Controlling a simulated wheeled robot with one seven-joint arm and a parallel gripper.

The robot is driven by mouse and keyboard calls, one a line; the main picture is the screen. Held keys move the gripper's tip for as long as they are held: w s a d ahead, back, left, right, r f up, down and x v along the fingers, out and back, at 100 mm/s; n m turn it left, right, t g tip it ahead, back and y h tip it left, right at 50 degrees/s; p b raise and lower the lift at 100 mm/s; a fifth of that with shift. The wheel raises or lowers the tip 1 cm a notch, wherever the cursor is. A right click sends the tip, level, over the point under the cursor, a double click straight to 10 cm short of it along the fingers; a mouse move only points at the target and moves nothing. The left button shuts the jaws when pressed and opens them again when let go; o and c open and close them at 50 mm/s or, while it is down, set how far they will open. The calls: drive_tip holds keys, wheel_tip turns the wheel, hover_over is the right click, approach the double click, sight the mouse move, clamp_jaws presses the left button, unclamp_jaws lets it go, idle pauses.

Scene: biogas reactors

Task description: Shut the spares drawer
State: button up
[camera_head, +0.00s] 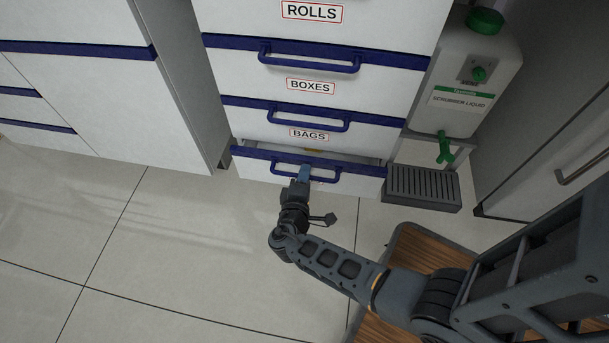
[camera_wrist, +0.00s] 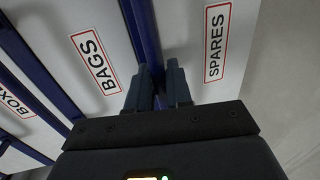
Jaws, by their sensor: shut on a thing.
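The spares drawer (camera_head: 355,186) is the bottom drawer of the white stack in the head view. It stands out a little from the cabinet, and a narrow gap shows behind its blue top edge. Its red-framed SPARES label (camera_wrist: 216,41) shows in the wrist view. My gripper (camera_head: 303,172) is at the middle of the drawer's blue handle (camera_head: 333,176), shut on it. In the wrist view my gripper (camera_wrist: 158,88) has its two fingers at the blue bar, which they partly hide.
The BAGS drawer (camera_head: 270,130), BOXES drawer and ROLLS drawer above look shut. A scrubber liquid canister (camera_head: 462,75) and a dark drip grate (camera_head: 423,185) are close on the right. Tiled floor (camera_head: 180,260) lies clear on the left. A brown wooden surface (camera_head: 425,250) is under my arm.

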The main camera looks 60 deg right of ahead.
clamp_jaws()
drive_tip(key=shift+r+b+x, duration=0.2)
drive_tip(key=shift+x, duration=0.85)
drive_tip(key=shift+r+b+x, duration=0.15)
drive_tip(key=shift+r+x, duration=0.1)
drive_tip(key=shift+x, duration=0.8)
drive_tip(key=shift+d, duration=0.1)
drive_tip(key=o, duration=0.6)
unclamp_jaws()
drive_tip(key=shift+o, duration=0.2)
drive_tip(key=p+v, duration=0.2)
drive_tip(key=v, duration=0.5)
drive_tip(key=shift+a, duration=0.3)
drive_tip(key=shift+s, duration=0.1)
